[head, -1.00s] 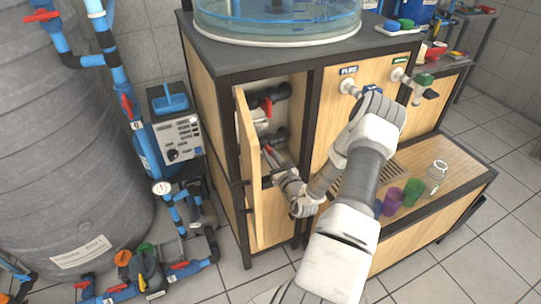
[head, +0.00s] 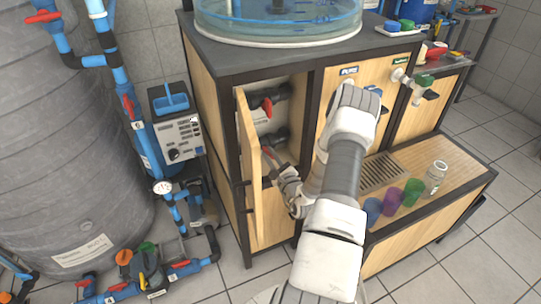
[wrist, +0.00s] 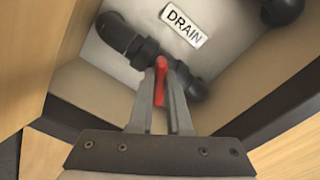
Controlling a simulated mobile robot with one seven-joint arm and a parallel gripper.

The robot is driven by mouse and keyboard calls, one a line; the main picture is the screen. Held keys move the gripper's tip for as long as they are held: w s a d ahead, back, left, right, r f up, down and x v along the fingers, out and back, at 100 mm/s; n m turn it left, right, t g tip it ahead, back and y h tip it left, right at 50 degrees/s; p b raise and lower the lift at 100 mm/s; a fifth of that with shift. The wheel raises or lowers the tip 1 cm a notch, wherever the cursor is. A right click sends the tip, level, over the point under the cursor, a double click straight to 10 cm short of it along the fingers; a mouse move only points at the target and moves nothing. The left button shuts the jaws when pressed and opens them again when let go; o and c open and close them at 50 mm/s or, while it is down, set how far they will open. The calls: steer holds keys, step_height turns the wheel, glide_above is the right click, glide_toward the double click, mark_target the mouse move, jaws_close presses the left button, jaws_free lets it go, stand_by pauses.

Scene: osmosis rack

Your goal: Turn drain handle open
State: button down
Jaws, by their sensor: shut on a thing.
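The red drain handle (wrist: 161,80) is between the two grey fingers of my gripper (wrist: 162,90) in the wrist view, and the fingers are shut on it. It sits on a dark pipe (wrist: 192,86) below a white label (wrist: 184,24) reading DRAIN. In the head view my gripper (head: 272,160) reaches into the open cabinet, past the edge of its wooden door (head: 249,170). Most of the drain handle is hidden there by the gripper. A second red handle (head: 267,107) sits on a pipe higher in the cabinet.
The open door stands close on the left of my wrist. A round water tank (head: 280,22) sits on top. A large grey tank (head: 65,140) is at the left.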

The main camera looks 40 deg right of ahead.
steer(key=n, duration=0.2)
steer(key=n+b, duration=0.1)
steer(key=n, duration=0.1)
steer(key=n+b, duration=0.1)
steer(key=n, duration=0.1)
steer(key=shift+a+f+n, duration=0.1)
steer(key=shift+f+n, duration=0.2)
steer(key=n+b, duration=0.2)
steer(key=n, duration=0.1)
steer(key=shift+n+b, duration=0.3)
steer(key=shift+b, duration=0.05)
steer(key=shift+n+b, duration=0.4)
steer(key=shift+n, duration=0.2)
steer(key=c, duration=0.9)
jaws_free()
steer(key=shift+o, duration=0.2)
steer(key=p+v, duration=0.1)
steer(key=v, duration=1.6)
steer(key=shift+s, duration=0.25)
